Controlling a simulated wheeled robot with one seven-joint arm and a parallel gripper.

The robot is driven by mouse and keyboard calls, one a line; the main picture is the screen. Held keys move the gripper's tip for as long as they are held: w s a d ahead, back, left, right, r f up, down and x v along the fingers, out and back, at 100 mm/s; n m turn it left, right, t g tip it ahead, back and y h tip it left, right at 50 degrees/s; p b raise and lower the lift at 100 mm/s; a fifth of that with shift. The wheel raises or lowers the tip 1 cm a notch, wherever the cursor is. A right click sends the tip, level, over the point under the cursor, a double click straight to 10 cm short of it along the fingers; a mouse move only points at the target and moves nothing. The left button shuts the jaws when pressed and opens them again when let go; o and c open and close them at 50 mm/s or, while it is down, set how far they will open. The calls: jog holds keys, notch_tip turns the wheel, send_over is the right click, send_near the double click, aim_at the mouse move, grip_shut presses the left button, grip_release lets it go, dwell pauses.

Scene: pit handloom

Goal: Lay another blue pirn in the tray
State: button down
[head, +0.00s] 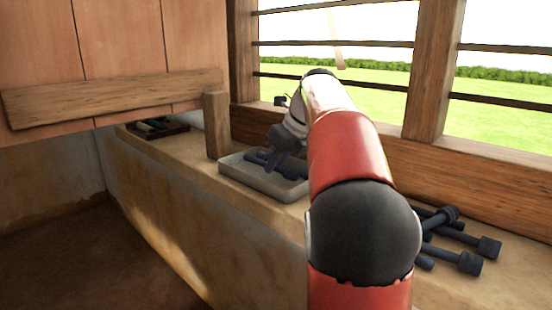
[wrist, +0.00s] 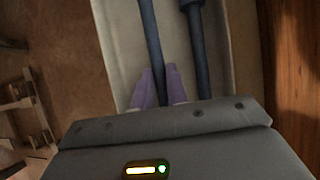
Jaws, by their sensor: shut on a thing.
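The pale grey tray (head: 250,184) sits on the ledge by the window; it also fills the middle of the wrist view (wrist: 118,40). My gripper (head: 276,163) is low over the tray. In the wrist view its purple fingertips (wrist: 160,88) are shut on a dark blue pirn (wrist: 150,35), which lies lengthwise over the tray floor. I cannot tell whether this pirn touches the floor. Another blue pirn (wrist: 199,55) lies beside it to the right, apart from it and roughly parallel. The gripper body hides the near ends of both.
Several more blue pirns (head: 466,262) lie in a loose pile on the ledge at right, partly behind my arm. A wooden post (head: 216,125) stands just left of the tray. A dark box (head: 160,131) with rolls is farther back. The barred window borders the ledge.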

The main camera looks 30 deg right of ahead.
dwell(0.4)
jog(key=c, duration=1.3)
grip_release()
jog(key=shift+f, duration=0.1)
notch_tip(320, 180, up, 8)
jog(key=p, duration=0.9)
jog(key=shift+p, duration=0.35)
